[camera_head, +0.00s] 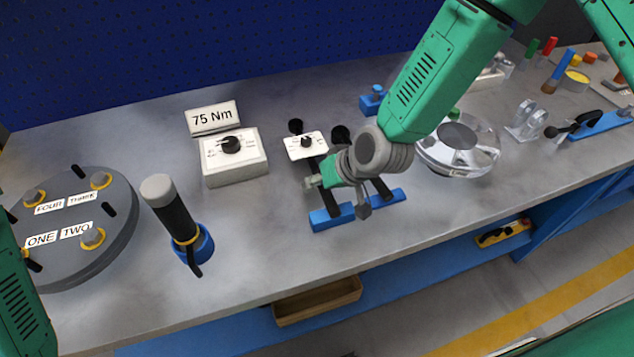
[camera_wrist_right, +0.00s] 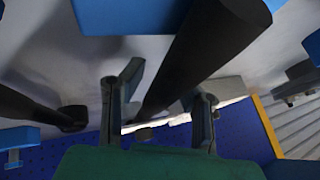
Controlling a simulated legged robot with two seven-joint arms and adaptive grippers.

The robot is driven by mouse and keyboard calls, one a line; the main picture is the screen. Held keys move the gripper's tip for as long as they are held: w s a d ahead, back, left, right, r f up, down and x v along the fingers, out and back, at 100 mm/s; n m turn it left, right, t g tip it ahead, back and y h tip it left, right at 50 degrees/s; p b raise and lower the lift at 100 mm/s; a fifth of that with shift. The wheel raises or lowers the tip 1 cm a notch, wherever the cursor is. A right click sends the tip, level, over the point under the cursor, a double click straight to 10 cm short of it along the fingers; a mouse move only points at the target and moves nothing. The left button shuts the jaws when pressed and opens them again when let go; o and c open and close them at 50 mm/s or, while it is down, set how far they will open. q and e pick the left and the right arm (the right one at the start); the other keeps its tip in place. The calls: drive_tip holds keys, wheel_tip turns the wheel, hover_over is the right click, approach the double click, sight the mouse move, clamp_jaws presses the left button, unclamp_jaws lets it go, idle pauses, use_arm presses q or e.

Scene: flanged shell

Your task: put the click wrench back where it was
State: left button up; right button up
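Two dark long-handled tools lie side by side on a low blue rack (camera_head: 332,217) in the middle of the bench; I cannot tell which is the click wrench. My right gripper (camera_head: 322,180) is low over this rack and partly hides both tools. In the right wrist view, my right gripper (camera_wrist_right: 163,100) has its two fingers apart. A thick black handle (camera_wrist_right: 215,50) runs through the space between or just beyond them, with no clear contact. A second black bar (camera_wrist_right: 30,98) lies to the left. My left gripper is out of view.
A white dial box (camera_head: 235,157) with a 75 Nm sign (camera_head: 213,118) stands left of the rack. A black-handled tool (camera_head: 174,212) stands upright in a blue holder. A round grey plate (camera_head: 90,245) is at left, a clear flanged shell (camera_head: 458,146) at right.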

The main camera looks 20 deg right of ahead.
drive_tip(key=shift+r, duration=0.1)
drive_tip(key=v, duration=1.2)
drive_tip(key=shift+p, duration=0.4)
drive_tip(key=shift+s, duration=0.1)
